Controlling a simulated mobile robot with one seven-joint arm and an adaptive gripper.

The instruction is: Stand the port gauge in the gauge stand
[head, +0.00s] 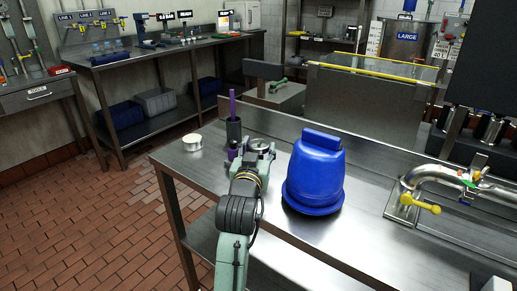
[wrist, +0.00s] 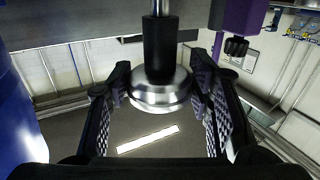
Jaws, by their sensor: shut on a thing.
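The port gauge, as I take it, is a round steel-rimmed head on a black stem (wrist: 158,48) with a metal rod beyond it. My gripper (wrist: 160,82) is shut on it, one padded finger on each side. In the head view, my gripper (head: 258,158) is above the steel bench, left of the blue dome, with the round gauge head (head: 262,146) at its tip. A dark upright holder (head: 233,131) with a purple rod stands just beyond; it may be the gauge stand, but I cannot tell. The gauge's lower end is hidden in the head view.
A large blue dome (head: 316,175) stands close on the right. A small purple item (head: 232,155) is close on the left; a purple body (wrist: 238,14) also shows in the wrist view. A low pale disc (head: 192,142) lies near the bench's left edge. Metal pipework (head: 440,182) is far right.

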